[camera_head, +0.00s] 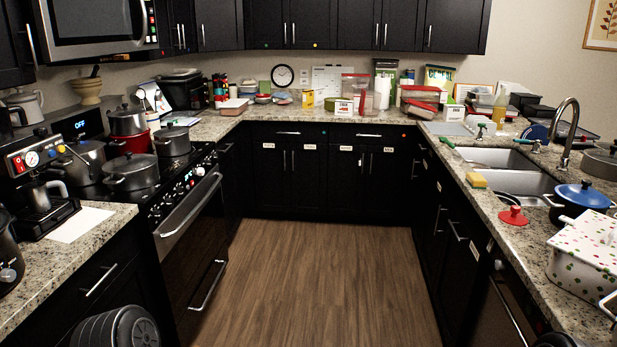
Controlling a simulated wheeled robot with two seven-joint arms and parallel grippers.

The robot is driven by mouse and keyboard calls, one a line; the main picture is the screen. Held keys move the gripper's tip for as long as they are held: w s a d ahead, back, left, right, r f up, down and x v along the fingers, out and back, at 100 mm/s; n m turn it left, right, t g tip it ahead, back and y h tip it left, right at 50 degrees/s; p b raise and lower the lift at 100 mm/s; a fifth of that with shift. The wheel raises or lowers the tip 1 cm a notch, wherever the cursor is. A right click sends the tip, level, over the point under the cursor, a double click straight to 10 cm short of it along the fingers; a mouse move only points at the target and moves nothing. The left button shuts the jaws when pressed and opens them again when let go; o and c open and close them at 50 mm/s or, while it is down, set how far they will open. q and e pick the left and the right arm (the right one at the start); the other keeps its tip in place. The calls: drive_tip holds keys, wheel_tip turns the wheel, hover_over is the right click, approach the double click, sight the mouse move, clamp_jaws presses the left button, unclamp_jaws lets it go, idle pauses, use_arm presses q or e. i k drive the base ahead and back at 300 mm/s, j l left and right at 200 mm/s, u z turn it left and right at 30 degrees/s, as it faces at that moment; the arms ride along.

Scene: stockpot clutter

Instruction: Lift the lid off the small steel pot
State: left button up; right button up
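Several pots stand on the stove at the left. A small steel pot (126,122) with a dark lid (126,109) on it sits at the back, above a red pot (135,143). A wider grey lidded pot (132,173) stands in front of them, and another grey lidded pot (172,140) is to the right. A taller steel pot (86,160) is at the left. I cannot tell for certain which one the task means; the small one at the back fits best.
The left counter (95,240) holds a coffee machine (45,195) beside the stove. The wooden floor (310,280) between the counters is clear.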

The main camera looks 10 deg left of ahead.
sight(172, 131)
drive_tip(key=i, duration=1.35)
drive_tip(key=i+l+u, duration=0.1)
drive_tip(key=i, duration=1.2)
drive_tip(key=i+j+u, duration=0.2)
drive_tip(key=i, duration=0.5)
drive_tip(key=i+l+u, duration=0.1)
drive_tip(key=i+u, duration=0.15)
drive_tip(key=i, duration=0.4)
drive_tip(key=i+l+u, duration=0.2)
drive_tip(key=i, duration=0.5)
drive_tip(key=u, duration=0.4)
